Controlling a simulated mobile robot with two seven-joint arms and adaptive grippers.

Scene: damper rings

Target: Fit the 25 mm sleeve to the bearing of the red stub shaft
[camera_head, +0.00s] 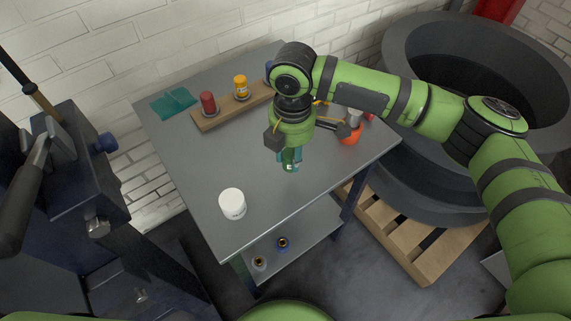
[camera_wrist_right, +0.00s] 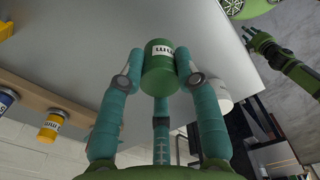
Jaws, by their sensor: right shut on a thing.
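My right gripper (camera_head: 288,158) is shut on a green cylindrical sleeve (camera_wrist_right: 160,68), held upright between its teal fingers. The sleeve's white label shows "mm", but I cannot read the number. In the head view it is above the table's middle, partly covered by the gripper. An orange-red piece with a grey part (camera_head: 350,134) stands near the table's right edge, partly behind the right arm; it may be the red stub shaft, and its bearing is not clear. A dark green jointed hand at the right of the wrist view, apparently my left gripper (camera_wrist_right: 268,47), is too unclear to judge.
A wooden board (camera_head: 222,112) at the back holds a red cylinder (camera_head: 208,102) and a yellow one (camera_head: 240,86). A teal cloth (camera_head: 174,103) lies at the back left. A white cylinder (camera_head: 232,204) stands near the front. The table (camera_head: 190,160) is bare between them.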

